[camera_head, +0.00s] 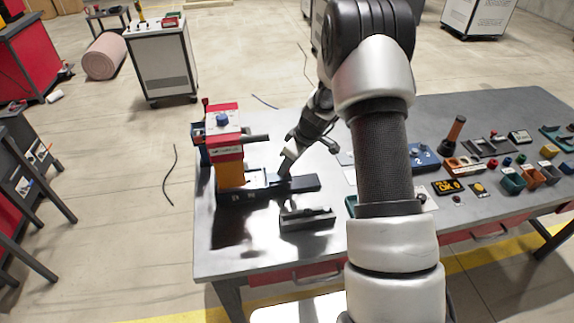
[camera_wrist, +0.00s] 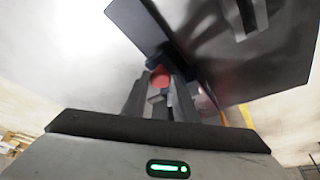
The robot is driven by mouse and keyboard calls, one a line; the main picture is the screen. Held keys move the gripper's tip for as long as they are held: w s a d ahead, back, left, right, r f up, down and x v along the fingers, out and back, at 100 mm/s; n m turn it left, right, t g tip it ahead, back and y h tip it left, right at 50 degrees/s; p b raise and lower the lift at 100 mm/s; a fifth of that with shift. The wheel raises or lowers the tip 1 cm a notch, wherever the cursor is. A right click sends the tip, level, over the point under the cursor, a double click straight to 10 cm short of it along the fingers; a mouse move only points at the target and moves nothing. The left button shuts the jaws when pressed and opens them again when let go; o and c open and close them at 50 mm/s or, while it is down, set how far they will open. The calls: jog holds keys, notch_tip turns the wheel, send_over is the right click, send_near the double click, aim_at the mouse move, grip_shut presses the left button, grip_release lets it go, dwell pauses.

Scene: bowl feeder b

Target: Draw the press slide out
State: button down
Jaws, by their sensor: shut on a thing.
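The press (camera_head: 228,150), with red top parts, an orange body and a blue knob, stands at the left end of the table. Its dark slide rail (camera_head: 305,183) runs out to the right along a low base. My gripper (camera_head: 284,172) reaches down from the right and is at the slide, just right of the press body. In the wrist view my gripper (camera_wrist: 162,92) is shut, with a red rounded part (camera_wrist: 160,76) at its fingertips, seemingly the slide's grip. The fingers hide the exact contact. How far the slide is out is hard to tell.
A dark grooved block (camera_head: 307,219) lies just in front of the slide. Right of my arm are a blue box (camera_head: 423,157), small coloured bins (camera_head: 512,181) and other small parts. The table's front left (camera_head: 240,255) is bare.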

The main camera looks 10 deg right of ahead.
jog(key=shift+d+f+b, duration=0.15)
jog(key=shift+d+b, duration=0.25)
jog(key=shift+d, duration=0.05)
jog(key=d+b, duration=0.8)
jog(key=d, duration=0.9)
jog(key=shift+d, duration=0.2)
jog(key=c, duration=1.4)
grip_release()
jog(key=shift+s, duration=0.1)
jog(key=shift+c, duration=0.2)
jog(key=shift+a+r, duration=0.1)
jog(key=shift+r, duration=0.1)
jog(key=v, duration=1.7)
jog(key=shift+r+p, duration=0.15)
jog(key=shift+p, duration=0.2)
